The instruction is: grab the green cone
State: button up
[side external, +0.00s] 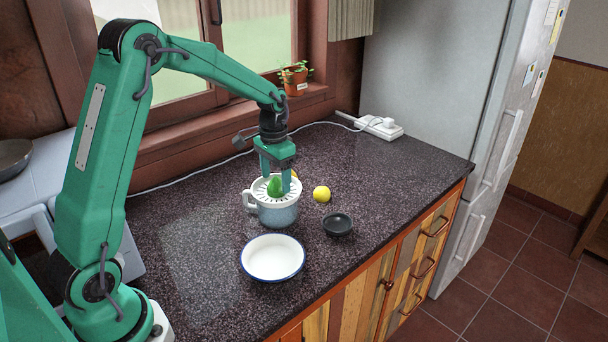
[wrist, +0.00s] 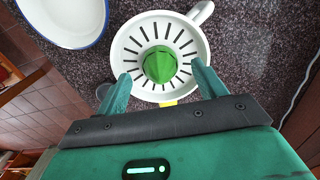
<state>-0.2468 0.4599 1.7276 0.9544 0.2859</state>
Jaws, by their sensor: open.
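The green cone (side external: 274,187) stands up from the middle of a white slotted juicer top (side external: 257,190), which sits on a grey-blue cup with a handle (side external: 279,214). In the wrist view the green cone (wrist: 160,65) is seen from above, ringed by the slotted white disc (wrist: 130,43). My gripper (side external: 275,183) points down over the juicer. In the wrist view my gripper (wrist: 160,72) is open, with one finger on each side of the cone and a gap visible on both sides. Nothing is held.
A white bowl with a blue rim (side external: 273,257), a small dark bowl (side external: 338,224) and a lemon (side external: 321,193) stand close by on the dark speckled counter (side external: 200,250). Another yellow thing is partly hidden behind my gripper. A power strip (side external: 380,128) and white cable lie at the back.

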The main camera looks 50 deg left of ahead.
jog(key=shift+f, duration=1.15)
jog(key=c, duration=1.1)
